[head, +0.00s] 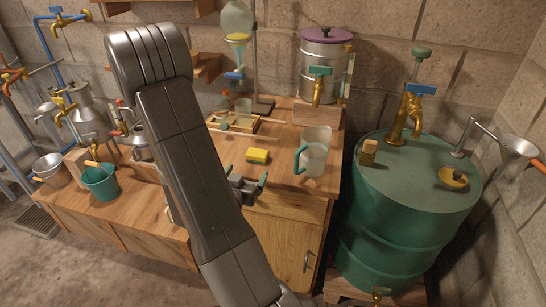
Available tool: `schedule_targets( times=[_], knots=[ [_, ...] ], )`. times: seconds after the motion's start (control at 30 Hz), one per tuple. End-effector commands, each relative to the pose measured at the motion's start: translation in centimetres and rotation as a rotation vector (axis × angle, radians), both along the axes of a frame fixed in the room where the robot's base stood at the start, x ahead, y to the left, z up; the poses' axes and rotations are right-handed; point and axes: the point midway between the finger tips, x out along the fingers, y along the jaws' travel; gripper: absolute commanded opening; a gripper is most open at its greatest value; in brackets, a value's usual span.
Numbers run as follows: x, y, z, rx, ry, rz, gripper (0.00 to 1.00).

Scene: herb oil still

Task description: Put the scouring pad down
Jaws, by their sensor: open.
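The scouring pad (258,156), a small yellow block, lies on the wooden worktop (285,182) near its middle. My gripper (249,182) is in front of the pad, close to the worktop's front edge. Its two fingers are apart and nothing shows between them. The pad looks apart from the fingers, though the exact gap is hard to tell. My arm covers part of the worktop's left side.
A clear jug with a green handle (313,152) stands right of the pad. A wooden rack (233,128) lies behind it. A steel pot with a purple lid (326,62) stands at the back. A green drum (415,225) stands at right, a green bucket (101,182) at left.

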Motion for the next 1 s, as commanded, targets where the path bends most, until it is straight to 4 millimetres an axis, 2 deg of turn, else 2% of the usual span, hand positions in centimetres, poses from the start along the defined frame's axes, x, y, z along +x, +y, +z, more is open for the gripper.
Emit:
schedule_targets(
  times=[0.17,0.4,0.67,1.0],
  knots=[
    [2.1,-0.8,-0.1,-0.003,-0.005,-0.006,0.89],
    [6.4,-2.1,-0.8,-0.003,-0.003,-0.004,0.89],
    [8.3,-2.8,-1.1,-0.002,-0.002,-0.003,0.89],
    [12.6,-4.0,-1.3,-0.003,-0.003,-0.003,0.89]
  ],
)
